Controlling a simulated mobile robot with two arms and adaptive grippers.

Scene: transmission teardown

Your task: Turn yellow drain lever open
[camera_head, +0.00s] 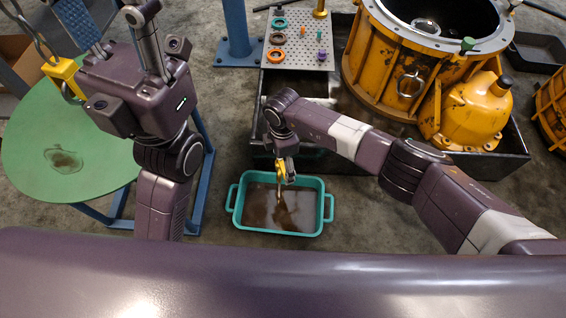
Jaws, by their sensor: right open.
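A small yellow part (281,167) that looks like the drain lever shows just above the teal drain pan. My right gripper (287,176) reaches down over the pan right at this yellow part. Its jaws are open, and they are too small and overlapped to tell whether they touch it or stand around it. The teal drain pan (236,207) lies on the floor with dark brown liquid in it. My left gripper (110,25) is raised at the upper left, and its fingertips run to the top edge of the view, so its opening is unclear.
A yellow hoist block (64,78) hangs beside my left gripper. A round green table (30,150) stands at left. The yellow transmission housing (375,70) sits in a black tray (510,150) at right. A pegboard (300,60) with rings stands behind.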

